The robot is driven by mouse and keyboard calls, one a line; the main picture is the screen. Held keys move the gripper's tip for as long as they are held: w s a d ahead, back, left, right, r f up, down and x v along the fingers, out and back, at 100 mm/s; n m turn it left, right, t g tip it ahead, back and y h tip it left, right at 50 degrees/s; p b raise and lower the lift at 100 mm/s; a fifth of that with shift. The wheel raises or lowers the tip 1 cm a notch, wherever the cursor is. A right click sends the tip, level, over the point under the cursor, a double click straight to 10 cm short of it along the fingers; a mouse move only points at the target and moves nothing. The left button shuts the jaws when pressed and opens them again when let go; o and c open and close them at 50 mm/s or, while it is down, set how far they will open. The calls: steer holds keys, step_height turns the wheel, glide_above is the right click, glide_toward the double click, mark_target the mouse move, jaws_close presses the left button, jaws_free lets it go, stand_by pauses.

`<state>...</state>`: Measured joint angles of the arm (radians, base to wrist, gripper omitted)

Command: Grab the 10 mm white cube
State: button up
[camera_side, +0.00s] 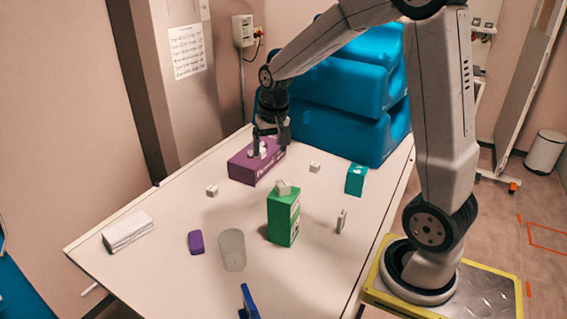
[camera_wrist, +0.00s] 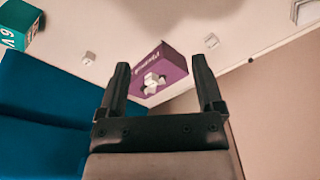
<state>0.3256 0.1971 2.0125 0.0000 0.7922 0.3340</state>
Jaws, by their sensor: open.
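Several small white cubes are in view, and I cannot tell their exact sizes. A cluster of white pieces (camera_wrist: 154,83) sits on a purple box (camera_wrist: 172,62) in the wrist view. The purple box also stands at the table's far end in the side view (camera_side: 245,168), its white pieces partly hidden by a finger. One loose white cube (camera_side: 212,190) lies on the table left of the purple box, and another (camera_side: 315,167) lies to its right. My gripper (camera_side: 269,145) is open and empty above the purple box. Its two fingers (camera_wrist: 162,70) frame the box in the wrist view.
A green carton (camera_side: 284,218) with a white top stands mid-table. Large blue shapes (camera_side: 350,125) rise behind the table.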

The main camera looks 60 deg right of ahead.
steer(key=w+d+m+g, duration=0.1)
steer(key=d+m, duration=0.2)
steer(key=d, duration=0.5)
steer(key=w+d+m, duration=0.2)
steer(key=d+m, duration=0.1)
steer(key=d, duration=0.4)
steer(key=m, duration=0.5)
glide_above(315, 164)
step_height(315, 164, down, 2)
steer(key=f, duration=0.1)
steer(key=shift+g, duration=0.3)
steer(key=f, duration=0.9)
steer(key=shift+w+d+f, duration=0.1)
steer(key=shift+d+f, duration=0.1)
steer(key=shift+f, duration=1.7)
steer(key=shift+f, duration=0.1)
steer(key=shift+a+f, duration=0.1)
steer(key=shift+f, duration=2.4)
